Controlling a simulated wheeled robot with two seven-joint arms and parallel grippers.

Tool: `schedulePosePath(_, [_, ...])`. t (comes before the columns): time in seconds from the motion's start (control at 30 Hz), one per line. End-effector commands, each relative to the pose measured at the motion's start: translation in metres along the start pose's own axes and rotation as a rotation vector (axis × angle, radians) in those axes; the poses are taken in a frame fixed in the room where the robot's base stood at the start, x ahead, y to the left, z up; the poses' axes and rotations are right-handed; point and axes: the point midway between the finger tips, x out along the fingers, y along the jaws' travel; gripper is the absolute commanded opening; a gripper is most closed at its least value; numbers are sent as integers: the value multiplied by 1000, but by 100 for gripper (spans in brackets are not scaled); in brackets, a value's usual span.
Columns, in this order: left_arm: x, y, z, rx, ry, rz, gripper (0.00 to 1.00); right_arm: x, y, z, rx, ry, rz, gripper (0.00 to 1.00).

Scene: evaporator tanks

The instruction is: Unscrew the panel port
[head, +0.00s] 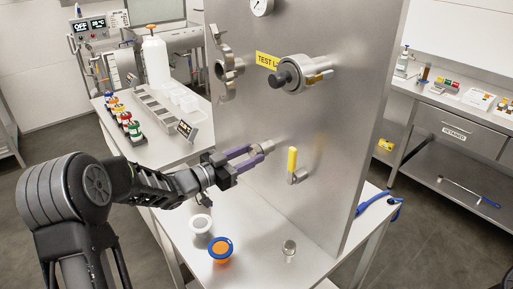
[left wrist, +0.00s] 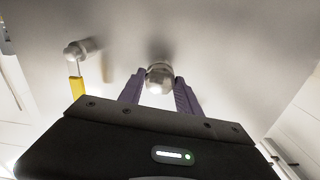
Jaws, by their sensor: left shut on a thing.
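The upright steel panel carries a small metal port (head: 260,147) low on its face. My left gripper (head: 255,156) is shut on this port, its purple fingers on either side of it. The left wrist view shows the port's round end (left wrist: 159,78) between the two fingertips (left wrist: 160,84), against the panel (left wrist: 215,45). The fingers hide part of the port in the head view. My right gripper is not in view.
A yellow-handled valve (head: 292,162) sits right of the port. A larger fitting with a black knob (head: 296,76) and a clamp (head: 224,65) are above. A white cup (head: 201,223), a blue-rimmed orange cap (head: 220,248) and a small metal piece (head: 289,248) stand on the bench below.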

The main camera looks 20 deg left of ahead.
Motion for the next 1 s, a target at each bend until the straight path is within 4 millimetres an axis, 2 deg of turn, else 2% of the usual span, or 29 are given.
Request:
schedulePosePath(0.27, [0, 1, 0, -24, -4, 1, 0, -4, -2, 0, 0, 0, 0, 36])
schedulePosePath(0.7, [0, 0, -2, -387, -5, 0, 0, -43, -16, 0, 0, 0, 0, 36])
schedulePosePath(1.0, [0, 1, 2, -451, -3, 1, 0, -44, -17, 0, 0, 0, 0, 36])
